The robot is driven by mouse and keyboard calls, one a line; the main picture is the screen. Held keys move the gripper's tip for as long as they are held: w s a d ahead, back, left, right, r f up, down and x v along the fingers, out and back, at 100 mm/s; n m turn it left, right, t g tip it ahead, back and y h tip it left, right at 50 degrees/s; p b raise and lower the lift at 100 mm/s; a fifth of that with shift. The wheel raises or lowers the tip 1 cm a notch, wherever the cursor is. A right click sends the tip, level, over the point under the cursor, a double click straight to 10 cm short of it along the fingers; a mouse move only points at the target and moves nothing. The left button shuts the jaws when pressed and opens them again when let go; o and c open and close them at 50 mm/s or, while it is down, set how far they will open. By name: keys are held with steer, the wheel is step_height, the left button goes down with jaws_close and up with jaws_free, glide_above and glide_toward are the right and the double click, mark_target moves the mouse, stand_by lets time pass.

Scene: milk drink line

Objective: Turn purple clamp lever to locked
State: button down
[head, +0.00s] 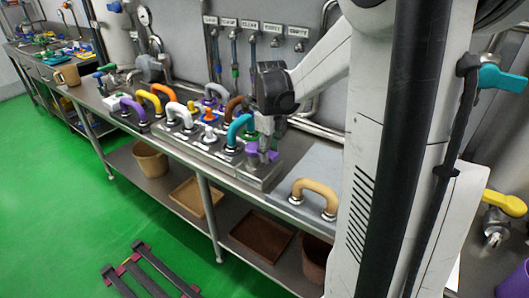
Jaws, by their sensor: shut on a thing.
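My gripper (264,150) points down over the right part of the steel bench. It is shut on a purple piece (251,147), which looks like the purple clamp lever, on a metal block (262,177). The gripper hides much of this piece, so its angle and whether it is locked cannot be told. A separate purple curved handle (132,106) stands farther left on the bench.
Several curved handles stand close by, including a teal one (238,127) just left of my gripper and a tan one (315,190) to the right. Labelled pipes (252,50) line the wall behind.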

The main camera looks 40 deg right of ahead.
steer(key=c, duration=1.3)
jaws_free()
step_height(320, 180, up, 12)
